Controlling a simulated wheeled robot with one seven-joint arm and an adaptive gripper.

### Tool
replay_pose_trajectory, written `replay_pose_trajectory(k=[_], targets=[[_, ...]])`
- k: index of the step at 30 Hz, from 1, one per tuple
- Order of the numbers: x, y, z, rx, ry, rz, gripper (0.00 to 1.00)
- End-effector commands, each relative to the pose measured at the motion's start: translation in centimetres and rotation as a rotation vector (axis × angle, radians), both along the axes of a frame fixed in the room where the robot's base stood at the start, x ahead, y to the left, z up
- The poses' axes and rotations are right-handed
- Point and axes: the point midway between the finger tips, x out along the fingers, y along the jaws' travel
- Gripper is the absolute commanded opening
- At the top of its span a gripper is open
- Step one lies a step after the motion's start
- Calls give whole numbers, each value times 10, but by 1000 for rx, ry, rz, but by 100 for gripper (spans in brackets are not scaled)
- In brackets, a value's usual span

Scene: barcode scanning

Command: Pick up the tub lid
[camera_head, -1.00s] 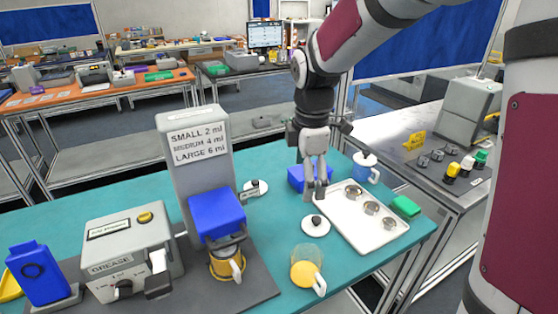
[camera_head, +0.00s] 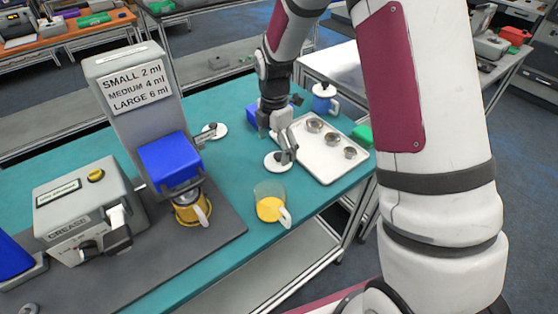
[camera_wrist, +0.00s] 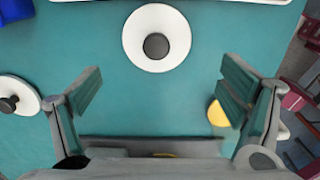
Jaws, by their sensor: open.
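A white round tub lid (camera_head: 276,164) with a dark knob lies flat on the teal table, left of the tray and behind the clear tub with yellow contents (camera_head: 270,208). In the wrist view the lid (camera_wrist: 156,38) sits ahead of the fingers, centred between them. My gripper (camera_head: 286,150) is low at the lid and partly overlaps it in the head view. Its two fingers are wide apart and empty in the wrist view (camera_wrist: 162,95). A second white lid (camera_head: 215,131) lies farther left, also at the left of the wrist view (camera_wrist: 25,98).
A white tray (camera_head: 325,170) holds several small metal pieces, right of the lid. A blue box (camera_head: 256,114) and a blue lidded mug (camera_head: 324,103) stand behind. The dispenser (camera_head: 125,100) and grease machine (camera_head: 75,205) stand left.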

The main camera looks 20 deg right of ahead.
Motion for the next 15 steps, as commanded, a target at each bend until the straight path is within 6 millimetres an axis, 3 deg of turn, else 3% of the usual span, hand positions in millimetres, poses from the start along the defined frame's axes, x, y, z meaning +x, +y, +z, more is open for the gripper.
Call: replay_pose_trajectory(k=[15], targets=[[4,-1,-52,-1,2,0,90]])
